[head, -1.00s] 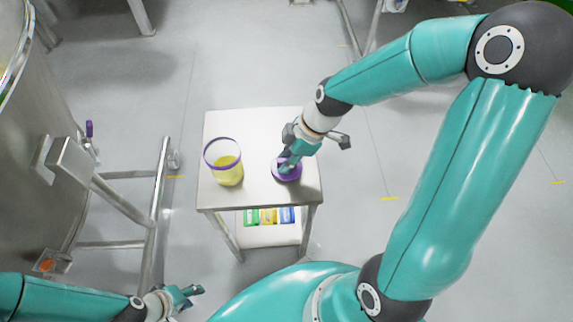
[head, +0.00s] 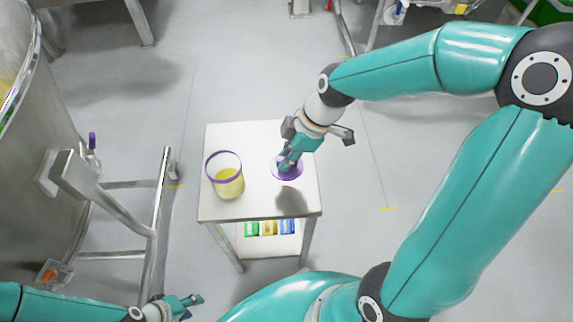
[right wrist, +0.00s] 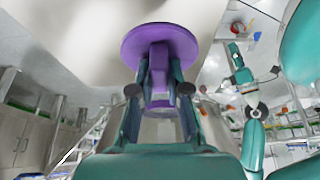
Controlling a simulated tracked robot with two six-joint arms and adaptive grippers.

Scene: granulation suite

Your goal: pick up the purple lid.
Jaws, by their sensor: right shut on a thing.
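The purple lid (head: 280,170) is a flat disc with a raised grip, and it is held above the right part of the small table (head: 240,211), with a shadow below it on the top. My right gripper (head: 287,163) is shut on the lid's grip. In the right wrist view the lid (right wrist: 160,40) sits between the two fingers (right wrist: 159,92). My left gripper (head: 188,303) is low at the left of the head view, away from the table; its finger gap is too small to judge.
A clear container with a purple rim and yellow contents (head: 228,182) stands on the table, left of the lid. Green, yellow and blue packs (head: 270,228) lie on the lower shelf. A large steel vessel (head: 35,200) and metal frame (head: 158,200) stand at the left.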

